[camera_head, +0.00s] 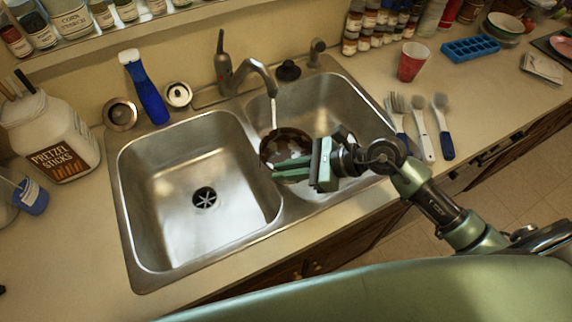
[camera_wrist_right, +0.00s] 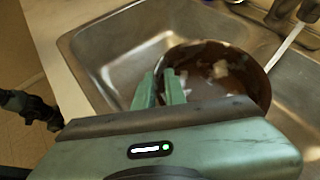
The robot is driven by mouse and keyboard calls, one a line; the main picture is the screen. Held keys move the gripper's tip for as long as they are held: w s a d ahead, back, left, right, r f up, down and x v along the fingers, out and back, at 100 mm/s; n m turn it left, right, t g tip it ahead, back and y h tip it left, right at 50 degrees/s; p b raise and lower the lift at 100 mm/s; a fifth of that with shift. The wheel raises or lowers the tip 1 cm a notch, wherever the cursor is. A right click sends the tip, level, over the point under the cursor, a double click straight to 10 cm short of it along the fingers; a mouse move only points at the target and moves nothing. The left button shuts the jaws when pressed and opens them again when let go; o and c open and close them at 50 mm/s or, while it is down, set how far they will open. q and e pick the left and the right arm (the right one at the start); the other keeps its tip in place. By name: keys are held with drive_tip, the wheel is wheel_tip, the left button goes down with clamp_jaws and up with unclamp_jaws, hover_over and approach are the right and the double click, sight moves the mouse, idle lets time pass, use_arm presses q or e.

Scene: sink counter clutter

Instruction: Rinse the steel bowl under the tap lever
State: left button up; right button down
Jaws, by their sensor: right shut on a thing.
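The steel bowl (camera_head: 284,143) looks dark brown inside with pale patches. It is in the head view, over the right basin near the divider, and in the right wrist view (camera_wrist_right: 222,72). My right gripper (camera_head: 290,170) is shut on its near rim, and its fingers also show in the right wrist view (camera_wrist_right: 171,88). A pale stream of water (camera_head: 273,112) runs from the spout down to the bowl's far side. My left gripper is not in view.
The left basin (camera_head: 160,165) is empty with an open drain (camera_head: 204,197). A red cup (camera_head: 411,62), utensils (camera_head: 422,130) and a blue ice tray (camera_head: 470,49) are on the right counter. A pretzel jar (camera_head: 50,135) stands left.

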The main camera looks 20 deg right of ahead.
sight(269, 144)
drive_tip(key=shift+w+d+f+b, duration=0.2)
drive_tip(key=shift+w+b, duration=0.1)
drive_tip(key=shift+w, duration=0.35)
drive_tip(key=w, duration=0.1)
drive_tip(key=w+f+b, duration=0.1)
drive_tip(key=w, duration=0.1)
drive_tip(key=shift+w+a, duration=0.1)
drive_tip(key=shift+w, duration=0.15)
drive_tip(key=w+b, duration=0.1)
drive_tip(key=w, duration=0.1)
drive_tip(key=w+f+b, duration=0.1)
drive_tip(key=w, duration=0.2)
drive_tip(key=shift+w+f+b, duration=0.15)
drive_tip(key=shift+w+b, duration=0.15)
drive_tip(key=shift+b, duration=0.1)
drive_tip(key=w+b, duration=0.2)
drive_tip(key=w+f+b, duration=0.1)
drive_tip(key=w, duration=0.1)
drive_tip(key=shift+d+f+b, duration=0.1)
drive_tip(key=shift+d+b, duration=0.1)
drive_tip(key=shift+b, duration=0.15)
drive_tip(key=shift+w+b, duration=0.45)
drive_tip(key=shift+w, duration=0.1)
drive_tip(key=shift+d, duration=0.1)
drive_tip(key=shift+d+b, duration=0.45)
drive_tip(key=shift+d, duration=0.05)
